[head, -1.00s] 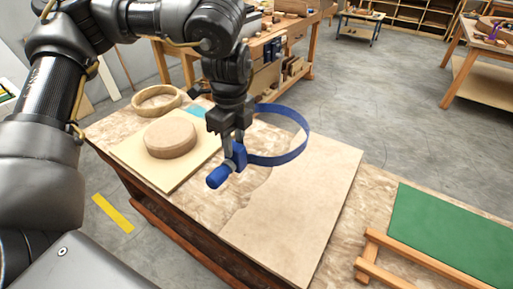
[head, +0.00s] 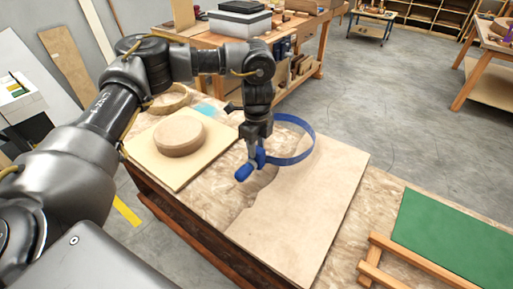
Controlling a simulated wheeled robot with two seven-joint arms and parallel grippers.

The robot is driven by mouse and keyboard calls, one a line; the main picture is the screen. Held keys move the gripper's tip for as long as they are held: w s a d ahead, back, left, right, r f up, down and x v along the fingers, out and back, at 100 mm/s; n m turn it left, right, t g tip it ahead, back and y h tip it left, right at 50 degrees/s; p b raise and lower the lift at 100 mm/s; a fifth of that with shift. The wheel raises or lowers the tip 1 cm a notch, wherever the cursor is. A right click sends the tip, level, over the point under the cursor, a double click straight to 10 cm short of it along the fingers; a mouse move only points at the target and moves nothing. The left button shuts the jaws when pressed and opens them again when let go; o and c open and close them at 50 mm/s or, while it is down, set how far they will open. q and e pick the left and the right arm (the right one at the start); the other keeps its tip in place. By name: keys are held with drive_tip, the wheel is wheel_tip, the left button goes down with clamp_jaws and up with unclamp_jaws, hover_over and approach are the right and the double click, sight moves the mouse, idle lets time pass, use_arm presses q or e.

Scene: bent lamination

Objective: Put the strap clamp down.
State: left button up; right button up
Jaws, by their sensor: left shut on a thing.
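The strap clamp is a blue band loop (head: 309,146) with a blue handle (head: 244,172). My left gripper (head: 255,152) is shut on the clamp by its blue block near the handle. The loop extends to the right of the gripper, over the tan board (head: 300,205) on the workbench. I cannot tell whether the clamp touches the board. My right gripper is not in view.
A round wooden form (head: 180,138) sits on a pale square board (head: 168,172) to the left. A wooden ring (head: 170,100) lies behind it, partly hidden by my arm. A green panel (head: 455,240) lies at the right. The tan board's front part is clear.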

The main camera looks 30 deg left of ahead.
use_arm(q)
drive_tip(key=shift+f, duration=0.95)
drive_tip(key=o, duration=0.9)
drive_tip(key=shift+r, duration=0.4)
wheel_tip(320, 180, up, 12)
drive_tip(key=shift+r, duration=0.2)
